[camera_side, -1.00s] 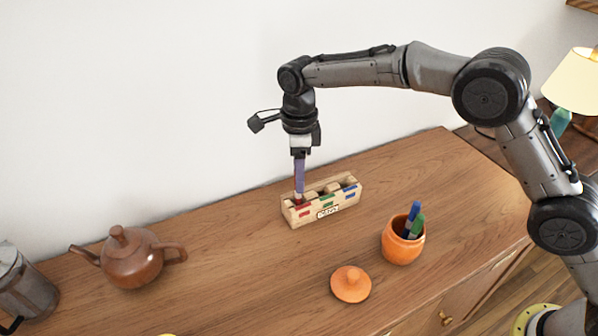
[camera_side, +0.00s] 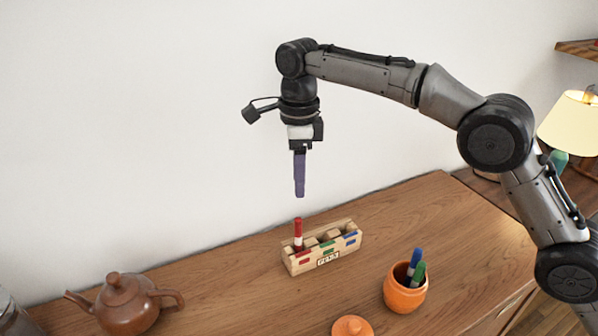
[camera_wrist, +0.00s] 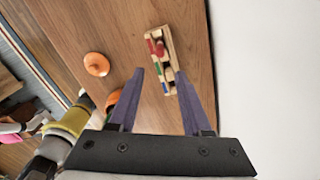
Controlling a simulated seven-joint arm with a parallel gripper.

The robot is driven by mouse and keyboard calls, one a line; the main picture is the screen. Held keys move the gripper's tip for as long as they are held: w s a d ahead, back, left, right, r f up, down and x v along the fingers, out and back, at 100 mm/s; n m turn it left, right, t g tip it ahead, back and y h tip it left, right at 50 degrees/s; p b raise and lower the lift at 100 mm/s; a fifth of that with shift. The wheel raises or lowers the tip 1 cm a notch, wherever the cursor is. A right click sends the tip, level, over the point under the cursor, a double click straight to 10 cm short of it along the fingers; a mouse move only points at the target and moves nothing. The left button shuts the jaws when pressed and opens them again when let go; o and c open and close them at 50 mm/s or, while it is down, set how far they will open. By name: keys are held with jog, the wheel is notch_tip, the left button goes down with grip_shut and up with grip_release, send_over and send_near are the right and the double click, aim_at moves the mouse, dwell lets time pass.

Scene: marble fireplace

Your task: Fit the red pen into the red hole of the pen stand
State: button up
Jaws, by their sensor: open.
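The red pen (camera_side: 298,235) stands upright in the left compartment of the wooden pen stand (camera_side: 322,262), at the red-marked end. In the wrist view the red pen (camera_wrist: 151,45) shows at the far end of the stand (camera_wrist: 172,52). My gripper (camera_side: 299,194) is above the pen, apart from it, with clear air between. In the wrist view its two purple fingers (camera_wrist: 160,85) are spread with nothing between them. How deep the pen sits in the hole is hidden by the stand's front.
An orange pot (camera_side: 404,296) holding a blue pen (camera_side: 415,258) and a green pen (camera_side: 418,273) stands right of the stand. Its orange lid (camera_side: 352,327) lies in front. A brown teapot (camera_side: 127,304) is at the left. Wood around the stand is clear.

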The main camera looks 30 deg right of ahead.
jog(key=shift+r, duration=0.45)
jog(key=s+d+r+n+t, duration=0.3)
jog(key=s+d+r+n, duration=0.7)
jog(key=s+d, duration=0.45)
jog(key=s+d+f+n+t, duration=0.1)
jog(key=s+d+f+n, duration=0.2)
jog(key=s, duration=0.4)
jog(key=s+d+f+n, duration=0.3)
jog(key=s+n, duration=0.2)
jog(key=s, duration=0.2)
jog(key=s+d+f+n+t, duration=0.1)
jog(key=s+d+f+n, duration=0.2)
jog(key=s, duration=0.3)
jog(key=shift+s+d+f+n+t, duration=0.15)
jog(key=shift+s+d+n+t, duration=0.2)
jog(key=shift+n, duration=0.35)
